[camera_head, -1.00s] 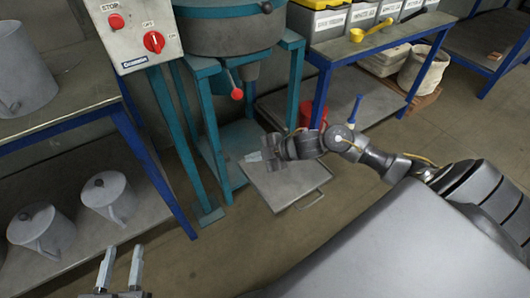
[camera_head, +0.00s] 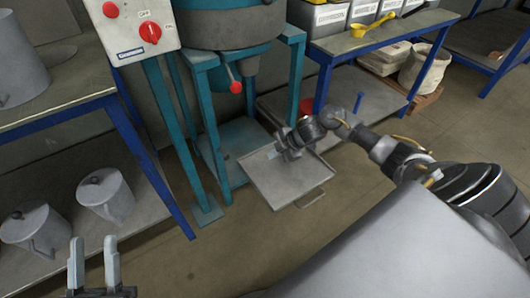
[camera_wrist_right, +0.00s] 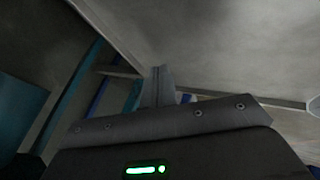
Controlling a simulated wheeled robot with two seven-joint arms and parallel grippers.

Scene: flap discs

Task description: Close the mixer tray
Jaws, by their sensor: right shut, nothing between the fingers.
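The mixer tray (camera_head: 262,180) is a flat grey metal drawer with a wire handle (camera_head: 311,199) on its front edge. It sticks out from the low part of the teal mixer stand (camera_head: 209,125), near the floor. My right gripper (camera_head: 277,153) is over the back part of the tray and partly covers it. The wrist view shows its fingers (camera_wrist_right: 158,86) together with nothing between them, close to a grey surface; I cannot tell whether they touch it. My left gripper (camera_head: 93,262) is open and empty at the lower left, far from the tray.
A control box (camera_head: 131,28) with red knobs and the mixer bowl (camera_head: 216,22) are above. Left, a blue-framed table (camera_head: 55,105) has grey cans (camera_head: 105,193) on its lower shelf. Right, a blue-framed bench (camera_head: 375,48) carries bins. Floor in front of the tray is clear.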

